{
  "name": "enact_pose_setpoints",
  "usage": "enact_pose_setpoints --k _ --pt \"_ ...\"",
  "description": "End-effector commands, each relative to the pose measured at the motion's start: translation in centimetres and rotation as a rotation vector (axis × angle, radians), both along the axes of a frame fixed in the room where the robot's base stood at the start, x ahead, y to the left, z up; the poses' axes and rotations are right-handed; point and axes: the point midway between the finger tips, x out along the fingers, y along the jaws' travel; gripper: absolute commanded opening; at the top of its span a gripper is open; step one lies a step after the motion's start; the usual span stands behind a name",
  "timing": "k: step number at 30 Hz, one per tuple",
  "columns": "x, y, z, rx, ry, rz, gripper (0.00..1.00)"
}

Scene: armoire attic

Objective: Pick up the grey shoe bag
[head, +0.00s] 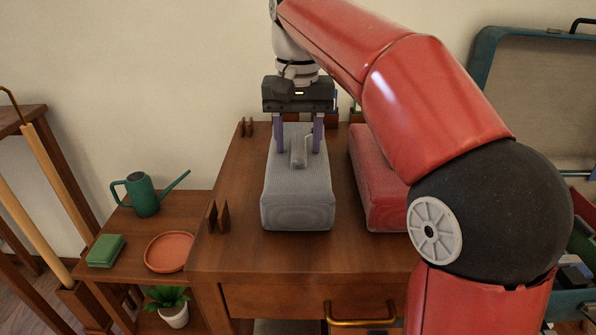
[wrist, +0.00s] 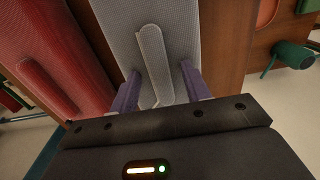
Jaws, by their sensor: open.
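The grey shoe bag (head: 296,200) lies on the wooden cabinet top (head: 240,215), with a raised strap handle (head: 299,153) along its upper face. My gripper (head: 300,148) is above the bag's far part, pointing down. Its two purple fingers are open, one on each side of the handle. In the wrist view the bag (wrist: 190,35) and its handle (wrist: 155,60) show between and beyond the open fingertips (wrist: 160,78). I cannot tell whether the fingertips touch the bag.
A red bag (head: 375,170) lies close to the right, partly behind my arm. Wooden pegs (head: 217,217) stand at the cabinet's left edge. A lower shelf at left holds a green watering can (head: 143,194), a terracotta saucer (head: 169,252) and a green block (head: 105,250).

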Motion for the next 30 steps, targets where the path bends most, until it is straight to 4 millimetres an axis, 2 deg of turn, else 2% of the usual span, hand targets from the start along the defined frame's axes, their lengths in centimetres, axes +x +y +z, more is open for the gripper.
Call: enact_pose_setpoints --k 5,6,16,30 --pt "0.0 0.0 0.03 0.0 0.0 0.0 0.47" --pt "0.0 0.0 0.03 0.0 0.0 0.0 0.45" --pt "0.0 0.0 0.04 0.0 0.0 0.0 0.01" --pt "-0.01 0.0 0.3 0.001 -0.002 0.0 0.0"
